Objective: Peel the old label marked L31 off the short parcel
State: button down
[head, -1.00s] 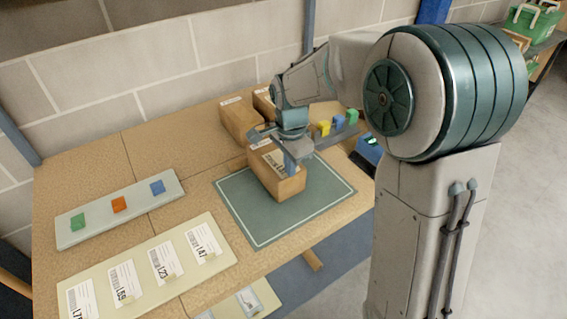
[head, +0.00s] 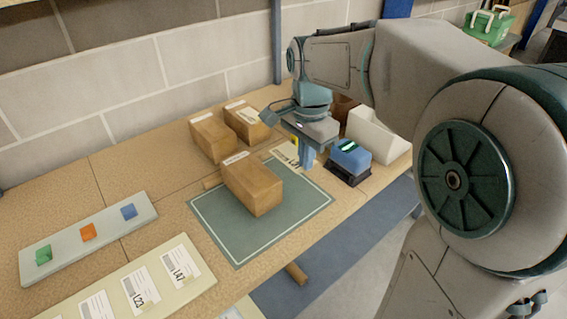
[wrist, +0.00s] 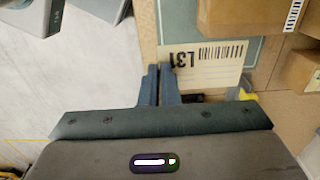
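The parcel (head: 252,188) is a brown box on the green mat (head: 285,222); it also shows at the top of the wrist view (wrist: 225,20). A small white strip is on its top at the far edge, and no large label shows on its top. The white label marked L31 (wrist: 205,62) is off the parcel, with one end at my fingertips; it also shows in the head view (head: 284,152). My gripper (head: 305,160) is right of the parcel, shut on the label's end, and its fingers show close together in the wrist view (wrist: 159,84).
Two more parcels (head: 213,138) stand behind. A blue device with a green light (head: 350,155) and a white wedge (head: 376,137) are right of my gripper. A pale board with labels (head: 188,280) and a tray with coloured blocks (head: 88,232) lie at left.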

jog(key=r, duration=0.1)
jog(key=d+r+p, duration=0.1)
jog(key=s+r+p, duration=0.1)
jog(key=r, duration=0.1)
jog(key=shift+d, duration=0.25)
dwell(0.5)
